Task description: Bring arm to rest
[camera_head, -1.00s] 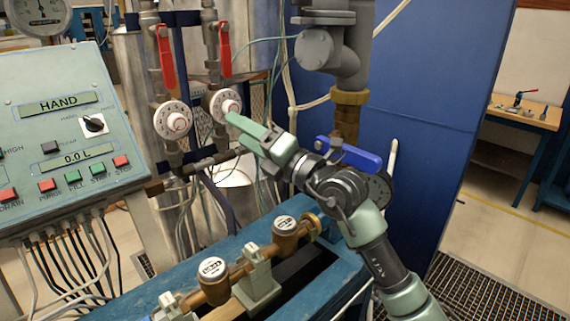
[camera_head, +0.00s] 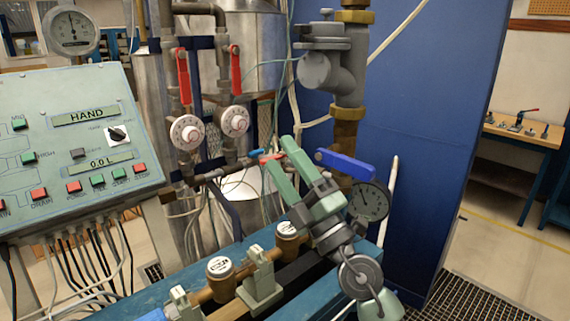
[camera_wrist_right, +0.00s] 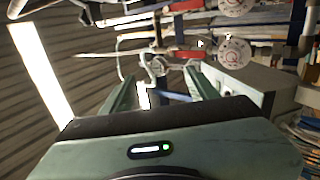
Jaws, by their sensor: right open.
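My right arm comes in from the lower right in the head view. Its green gripper (camera_head: 274,158) points up and to the left, with the two fingers apart and nothing between them. It is above the blue bench, in front of the pipes and just left of the blue valve handle (camera_head: 345,164). In the right wrist view the open fingers (camera_wrist_right: 165,92) show with a gap between them, pointing toward pipes and dials. My left gripper is in neither view.
A control panel (camera_head: 75,145) marked HAND stands at the left. Two white dials (camera_head: 187,132) sit under red-handled valves. Brass meters (camera_head: 220,268) line the blue bench. A pressure gauge (camera_head: 368,202) is right beside my right gripper. The floor (camera_head: 510,240) at the right is clear.

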